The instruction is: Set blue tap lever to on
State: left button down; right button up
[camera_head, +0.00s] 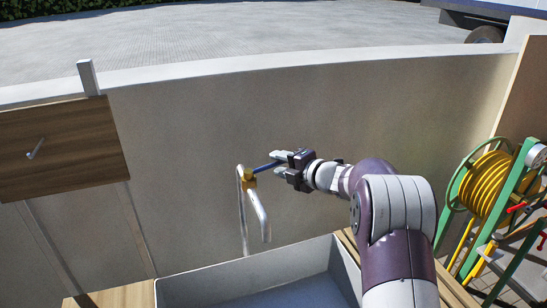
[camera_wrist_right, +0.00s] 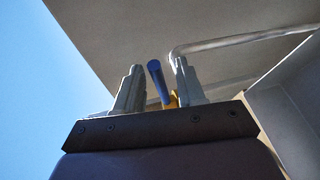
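The blue tap lever (camera_head: 264,167) sticks out to the right from the brass tap body (camera_head: 249,179) in the head view. The tap is on a bent metal pipe (camera_head: 262,216) in front of the wall. My right gripper (camera_head: 279,164) is at the lever's free end, with its fingers open above and below it. In the right wrist view the lever (camera_wrist_right: 155,75) lies between the two spread fingers (camera_wrist_right: 158,82), with gaps visible on both sides. The brass part (camera_wrist_right: 173,99) shows behind it. My left gripper is not in view.
A grey basin (camera_head: 250,266) stands below the tap. A wooden board (camera_head: 62,147) on metal posts is at the left. A yellow hose reel (camera_head: 490,187) on a green frame is at the right. The beige wall (camera_head: 180,160) is behind the tap.

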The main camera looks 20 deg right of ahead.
aim_at(279, 164)
jog(key=shift+w+a+f, duration=0.15)
jog(key=shift+w+a, duration=0.55)
jog(key=shift+w, duration=0.3)
jog(key=shift+w+f, duration=0.1)
jog(key=shift+w, duration=0.15)
jog(key=shift+w+d+f, duration=0.1)
grip_shut()
